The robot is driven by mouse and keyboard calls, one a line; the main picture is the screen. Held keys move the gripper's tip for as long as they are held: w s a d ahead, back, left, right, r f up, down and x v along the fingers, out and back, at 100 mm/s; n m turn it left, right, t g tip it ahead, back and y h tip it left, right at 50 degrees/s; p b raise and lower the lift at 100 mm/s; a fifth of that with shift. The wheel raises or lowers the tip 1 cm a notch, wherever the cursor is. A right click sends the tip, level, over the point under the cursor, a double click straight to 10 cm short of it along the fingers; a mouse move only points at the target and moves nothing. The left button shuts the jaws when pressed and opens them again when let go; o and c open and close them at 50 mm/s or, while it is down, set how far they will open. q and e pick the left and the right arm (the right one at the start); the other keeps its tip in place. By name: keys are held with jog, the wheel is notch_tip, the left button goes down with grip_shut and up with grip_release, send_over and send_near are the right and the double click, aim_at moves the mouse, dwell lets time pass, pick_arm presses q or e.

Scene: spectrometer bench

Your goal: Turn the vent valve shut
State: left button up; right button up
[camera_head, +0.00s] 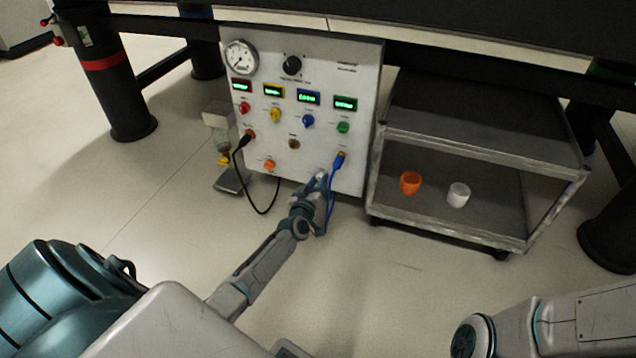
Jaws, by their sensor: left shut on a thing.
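The white instrument panel (350,75) stands under the bench. My left gripper (319,179) reaches its lower right front and is shut there on what appears to be the vent valve. The fingers cover nearly all of that part, so its handle angle cannot be told. A blue plug (341,156) with a blue cable (331,196) sits just above and right of the gripper, and the cable hangs close beside my wrist. An orange knob (269,165) is on the panel to the left. My right arm shows at the bottom right, but its gripper is out of view.
A black cable (258,208) loops from the panel's left side to the floor. A grey cart (384,200) holding an orange cup (410,183) and a white cup (458,194) stands close right. The floor in front is clear.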

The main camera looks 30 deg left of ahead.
pick_arm(q)
jog(key=n, duration=0.5)
jog(key=n+b, duration=0.1)
jog(key=n, duration=0.5)
jog(key=shift+a+f, duration=0.1)
jog(key=shift+f, duration=0.1)
dwell(0.4)
jog(key=o, duration=1)
jog(key=shift+s, duration=0.1)
